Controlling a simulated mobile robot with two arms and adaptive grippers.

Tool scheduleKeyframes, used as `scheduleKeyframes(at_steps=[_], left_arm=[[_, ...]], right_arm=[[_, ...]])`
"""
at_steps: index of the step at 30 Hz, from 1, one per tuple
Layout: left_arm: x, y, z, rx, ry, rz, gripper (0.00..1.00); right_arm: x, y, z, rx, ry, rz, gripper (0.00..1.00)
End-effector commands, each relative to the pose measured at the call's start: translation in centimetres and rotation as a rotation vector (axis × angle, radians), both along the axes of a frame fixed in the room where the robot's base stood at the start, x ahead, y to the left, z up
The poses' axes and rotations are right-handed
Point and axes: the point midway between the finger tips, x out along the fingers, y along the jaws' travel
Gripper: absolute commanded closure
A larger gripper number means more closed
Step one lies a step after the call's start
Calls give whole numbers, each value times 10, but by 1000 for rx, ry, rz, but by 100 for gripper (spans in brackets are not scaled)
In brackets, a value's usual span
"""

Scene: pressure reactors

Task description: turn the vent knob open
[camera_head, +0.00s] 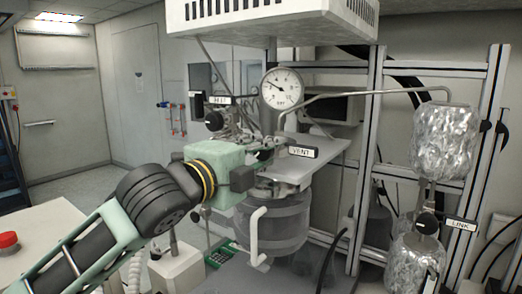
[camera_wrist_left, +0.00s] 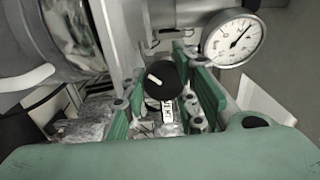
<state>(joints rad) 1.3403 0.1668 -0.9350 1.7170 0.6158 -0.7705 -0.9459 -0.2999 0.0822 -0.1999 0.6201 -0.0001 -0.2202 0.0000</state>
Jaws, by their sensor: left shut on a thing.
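The vent knob, a round black knob with a white pointer line (camera_wrist_left: 164,82), sits between the green fingers of my left gripper in the left wrist view. Its pointer line is tilted up to the left. A small white label (camera_wrist_left: 168,111) shows just below it. In the head view my left gripper (camera_head: 266,156) reaches in from the left to the reactor head, beside the VENT label (camera_head: 303,152). It is shut on the vent knob. The knob itself is hidden behind the gripper in the head view. My right gripper is not in view.
A round pressure gauge (camera_head: 282,88) stands just above the gripper. Another black knob (camera_head: 214,121) is by a label at the upper left. The reactor vessel (camera_head: 275,222) hangs below. A foil-wrapped vessel (camera_head: 443,140) and LINE-type label (camera_head: 461,225) are at right.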

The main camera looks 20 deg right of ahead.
Motion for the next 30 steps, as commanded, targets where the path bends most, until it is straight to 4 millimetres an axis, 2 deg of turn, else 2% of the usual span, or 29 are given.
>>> scheduleKeyframes(at_steps=[1,18,30], left_arm=[[-1,-3,-11,-13,54,-4,99],[-4,-6,-9,-328,458,-3,99],[-5,-7,-9,-449,613,-2,99]], right_arm=[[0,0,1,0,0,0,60],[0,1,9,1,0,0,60],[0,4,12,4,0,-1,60]])
